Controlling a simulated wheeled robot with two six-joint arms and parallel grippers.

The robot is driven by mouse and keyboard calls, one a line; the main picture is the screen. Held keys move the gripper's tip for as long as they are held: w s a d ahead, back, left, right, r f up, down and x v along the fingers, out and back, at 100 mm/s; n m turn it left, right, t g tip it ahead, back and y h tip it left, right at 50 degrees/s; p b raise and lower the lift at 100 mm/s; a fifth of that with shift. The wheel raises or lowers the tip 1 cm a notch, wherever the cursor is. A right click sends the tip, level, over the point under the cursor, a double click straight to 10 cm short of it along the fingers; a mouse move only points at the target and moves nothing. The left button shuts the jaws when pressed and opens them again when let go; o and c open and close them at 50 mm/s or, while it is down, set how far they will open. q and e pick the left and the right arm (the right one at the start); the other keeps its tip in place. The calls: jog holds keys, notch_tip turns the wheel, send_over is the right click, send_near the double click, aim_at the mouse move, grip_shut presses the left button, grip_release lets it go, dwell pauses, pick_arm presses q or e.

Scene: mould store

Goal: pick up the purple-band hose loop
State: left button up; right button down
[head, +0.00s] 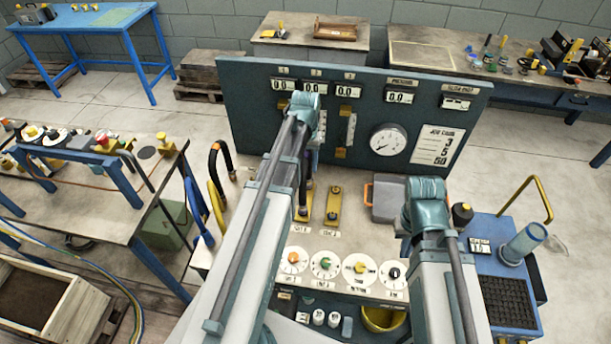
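I cannot make out a purple band on these. A dark, slightly purplish piece (310,180) shows beside my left arm, partly hidden; I cannot tell what it is. My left arm reaches over the console to its wrist (304,106) in front of the upright panel. Its fingers are mostly hidden behind the arm. My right arm's wrist (425,197) is above the right part of the console, with its gripper hidden below.
The upright panel (470,110) with displays and a gauge (388,140) closes off the back of the console. Dials (325,264) line its front. A grey case (384,197) and a blue unit (500,262) are at right. A bench (85,190) stands left, with floor between.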

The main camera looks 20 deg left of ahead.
aim_at(305, 155)
pick_arm(q)
grip_shut()
dwell(0.3)
jog(key=shift+r+p, duration=0.4)
jog(key=shift+p, duration=0.05)
notch_tip(305, 155, up, 3)
jog(key=p, duration=0.2)
jog(key=shift+p, duration=0.4)
jog(key=s+d+r+p, duration=0.1)
jog(key=s+d, duration=0.9)
jog(key=s, duration=0.2)
jog(key=shift+d, duration=0.3)
jog(key=shift+r, duration=0.1)
jog(key=shift+s, duration=0.1)
